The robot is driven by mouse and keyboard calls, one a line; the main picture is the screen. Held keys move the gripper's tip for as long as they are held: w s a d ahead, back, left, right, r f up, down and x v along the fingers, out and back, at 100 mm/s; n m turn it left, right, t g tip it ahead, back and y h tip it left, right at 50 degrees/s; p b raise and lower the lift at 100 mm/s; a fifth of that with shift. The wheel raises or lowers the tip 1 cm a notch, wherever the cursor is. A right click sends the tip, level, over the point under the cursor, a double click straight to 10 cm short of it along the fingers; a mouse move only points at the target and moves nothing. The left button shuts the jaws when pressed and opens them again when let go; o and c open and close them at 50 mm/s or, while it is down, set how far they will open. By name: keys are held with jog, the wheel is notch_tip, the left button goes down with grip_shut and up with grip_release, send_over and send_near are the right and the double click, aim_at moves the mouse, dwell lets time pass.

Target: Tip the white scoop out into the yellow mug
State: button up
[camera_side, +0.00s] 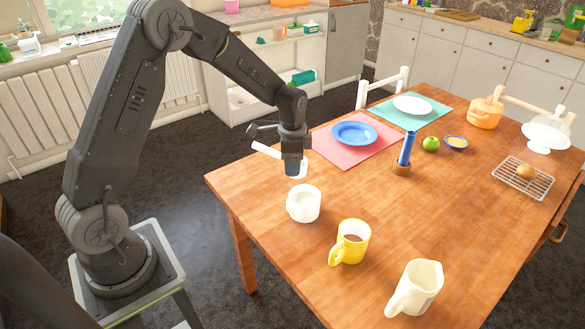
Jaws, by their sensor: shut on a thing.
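My gripper (292,166) points down above the near left part of the table, shut on the white scoop (265,149). The scoop's pale handle sticks out to the left of the jaws, and a white part of it shows at their right. Its contents cannot be seen. The yellow mug (349,243) stands upright on the table, to the right of and nearer than my gripper, with its handle to the left and something brown inside. The scoop is apart from the mug, above and behind a white tub (303,204).
A cream jug (416,287) stands right of the mug. Behind are a brown holder with a blue cylinder (405,150), a blue plate (354,133) on a pink mat, a green apple (431,144), a small bowl (456,143) and a wire rack (523,178). The table's right-middle is clear.

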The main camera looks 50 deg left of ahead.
jog(key=w+d+r+m+t+y, duration=0.1)
jog(key=w+d+r+m+t, duration=0.1)
jog(key=d+m, duration=0.7)
jog(key=w+d+r+m+t+y, duration=0.1)
jog(key=w+d+r+m+t, duration=0.1)
jog(key=d+m, duration=0.7)
jog(key=shift+w+d+r, duration=0.45)
jog(key=shift+w+d, duration=0.1)
jog(key=shift+d, duration=0.2)
jog(key=shift+s+d+r+t+y, duration=0.15)
jog(key=shift+t+y, duration=0.45)
jog(key=shift+t, duration=0.4)
jog(key=shift+s+d+t+y, duration=0.1)
jog(key=shift+s+t+y, duration=0.1)
jog(key=shift+t+y, duration=0.45)
jog(key=shift+s+d+t+y, duration=0.15)
jog(key=shift+t+y, duration=0.1)
jog(key=shift+t, duration=0.8)
dwell(0.4)
jog(key=shift+s+t+y, duration=0.2)
jog(key=shift+t+y, duration=0.2)
jog(key=shift+t, duration=0.4)
dwell(0.5)
